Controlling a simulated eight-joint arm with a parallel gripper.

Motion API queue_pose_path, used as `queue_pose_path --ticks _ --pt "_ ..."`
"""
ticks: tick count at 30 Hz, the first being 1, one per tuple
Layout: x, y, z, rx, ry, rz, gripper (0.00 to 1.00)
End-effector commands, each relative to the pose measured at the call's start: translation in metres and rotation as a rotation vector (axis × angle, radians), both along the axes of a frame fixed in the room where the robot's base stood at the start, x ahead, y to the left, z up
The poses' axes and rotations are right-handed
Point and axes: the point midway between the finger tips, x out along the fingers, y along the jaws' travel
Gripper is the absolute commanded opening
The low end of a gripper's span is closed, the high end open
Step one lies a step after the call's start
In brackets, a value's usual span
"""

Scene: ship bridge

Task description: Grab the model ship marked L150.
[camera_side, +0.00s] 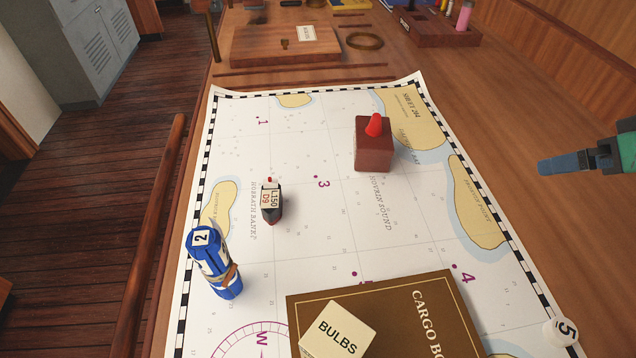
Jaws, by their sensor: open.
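The model ship (272,203) stands on the left part of the chart, just right of the printed "Horbath Bank" label. It is small, with a dark hull, some red at its base and a light top marked L150 and D9. My gripper (545,166) is at the right edge of the picture, over the wooden table side of the chart, far from the ship. Its blue-green fingers point left. It is open, and nothing shows between the fingers.
A brown block with a red knob (374,152) stands upper right. A white piece marked 5 (563,332) is lower right. The chart's middle (330,225) is clear.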

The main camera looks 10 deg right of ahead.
Motion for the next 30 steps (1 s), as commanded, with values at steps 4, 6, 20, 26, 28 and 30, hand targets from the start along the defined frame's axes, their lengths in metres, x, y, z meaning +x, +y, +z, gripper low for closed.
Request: queue_pose_path --ticks 4,6,20,26,28,30 --pt "0.002 0.002 0.001 0.017 0.001 -0.006 1.0" --pt "0.007 0.009 0.003 0.064 0.005 -0.026 1.0" --pt "0.097 0.148 -0.003 0.913 0.334 -0.469 1.0" --pt "0.118 0.221 -0.034 1.216 0.65 -0.705 1.0" --pt "0.12 0.245 -0.048 1.295 0.782 -0.794 1.0" --pt "0.118 0.267 -0.063 1.356 0.914 -0.879 1.0"
